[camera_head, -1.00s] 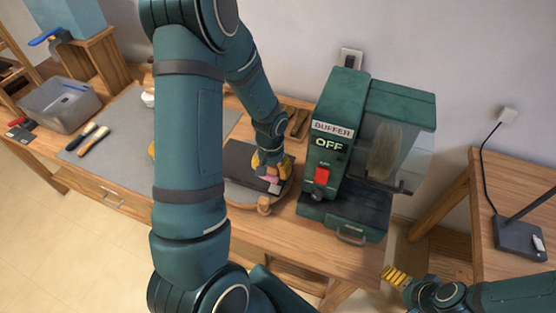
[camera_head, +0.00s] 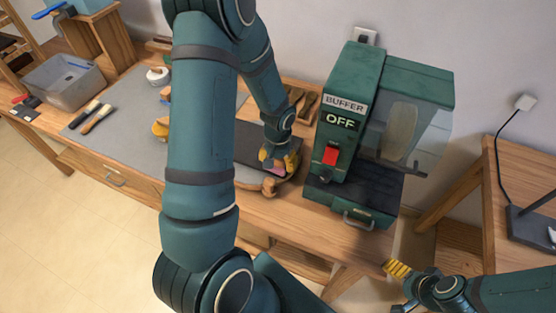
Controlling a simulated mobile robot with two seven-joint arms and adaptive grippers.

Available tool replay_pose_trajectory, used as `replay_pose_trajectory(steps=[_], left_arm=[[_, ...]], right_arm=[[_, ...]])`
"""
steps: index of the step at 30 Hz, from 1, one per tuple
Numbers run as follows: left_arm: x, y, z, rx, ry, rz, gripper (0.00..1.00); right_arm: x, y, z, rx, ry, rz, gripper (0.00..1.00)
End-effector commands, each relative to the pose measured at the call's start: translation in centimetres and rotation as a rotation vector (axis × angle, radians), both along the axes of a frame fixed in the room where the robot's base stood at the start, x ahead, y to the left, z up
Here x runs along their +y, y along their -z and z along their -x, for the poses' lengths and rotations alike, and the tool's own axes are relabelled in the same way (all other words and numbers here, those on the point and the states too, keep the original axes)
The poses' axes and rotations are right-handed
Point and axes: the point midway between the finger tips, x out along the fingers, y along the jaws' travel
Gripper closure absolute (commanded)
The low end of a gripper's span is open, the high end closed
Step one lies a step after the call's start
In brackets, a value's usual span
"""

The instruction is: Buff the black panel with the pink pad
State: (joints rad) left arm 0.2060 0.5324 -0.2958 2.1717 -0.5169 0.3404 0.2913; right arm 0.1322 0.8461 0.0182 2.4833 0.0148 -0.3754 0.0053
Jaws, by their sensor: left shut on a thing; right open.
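My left gripper (camera_head: 279,165), with yellow fingers, is shut on the pink pad (camera_head: 277,171) at the panel's right front end. Only a little of the pad shows between the fingers; whether it touches the panel is hard to tell. My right gripper (camera_head: 398,276) is open and empty, low at the right, away from the bench.
A green buffer machine (camera_head: 370,125) marked OFF, with a red switch (camera_head: 330,155), stands just right of the panel. Brushes (camera_head: 92,117) and a grey bin (camera_head: 66,82) are at the left. A side table (camera_head: 516,190) stands at the right.

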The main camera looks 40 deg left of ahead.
Motion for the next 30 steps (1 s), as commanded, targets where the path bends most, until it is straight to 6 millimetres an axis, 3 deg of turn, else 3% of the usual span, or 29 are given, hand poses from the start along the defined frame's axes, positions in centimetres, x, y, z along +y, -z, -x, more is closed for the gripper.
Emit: replay_pose_trajectory(steps=[30], left_arm=[[0.0, 1.2, 0.0, 0.000, 0.000, 0.000, 0.69]], right_arm=[[0.0, 1.1, 0.0, 0.000, -0.001, 0.000, 0.13]])
